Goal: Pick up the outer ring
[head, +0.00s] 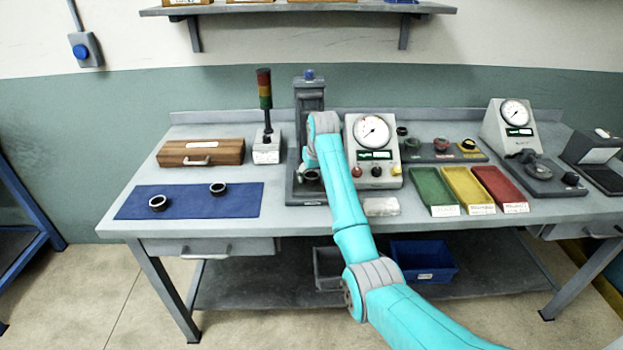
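Two dark-rimmed rings lie apart on the blue mat: a left ring (158,203) that looks slightly larger, and a right ring (218,188). A round, ring-like part (310,175) sits at the grey upright machine (310,95), partly covered by my arm. I cannot tell which of these is the outer ring. My gripper (312,163) is at the end of my turquoise arm, in front of the machine and to the right of the mat. It is small and mostly hidden by the wrist, so its fingers do not show clearly.
The blue mat (190,212) lies on the left of the bench. Behind it stand a wooden box (201,152) and a signal lamp (265,100). A dial gauge unit (373,150) and green (432,188), yellow (466,187) and red (499,186) trays stand to the right.

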